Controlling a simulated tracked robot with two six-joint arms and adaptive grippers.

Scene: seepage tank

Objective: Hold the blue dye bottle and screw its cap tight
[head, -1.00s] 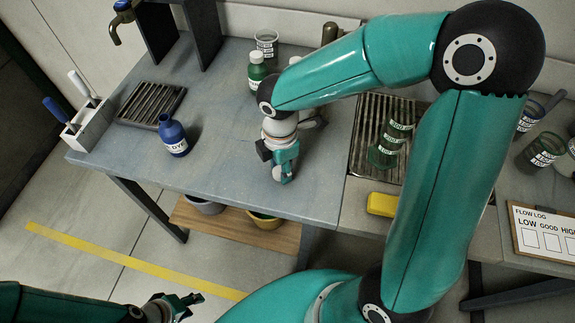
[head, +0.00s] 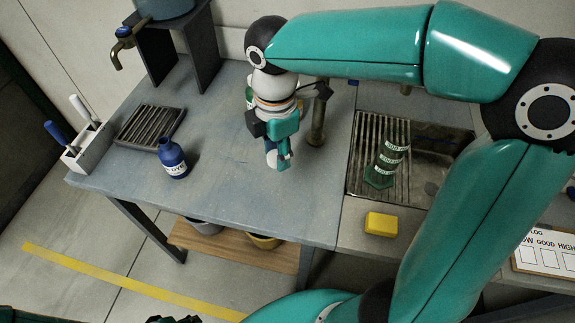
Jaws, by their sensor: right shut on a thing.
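The blue dye bottle (head: 173,160) stands upright on the left part of the bench, with a white label on its front. Its narrow neck shows no cap. My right gripper (head: 279,162) is to the right of the bottle, low over the bench and apart from it. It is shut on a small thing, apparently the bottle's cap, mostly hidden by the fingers. A pale round patch shows there. My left gripper (head: 175,319) is only just in view at the bottom edge, below and away from the bench, and its fingers are cut off.
A slatted drip tray (head: 150,127) and a white holder (head: 88,147) with two handles lie left of the bottle. A green bottle (head: 249,97) is partly hidden behind my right gripper.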

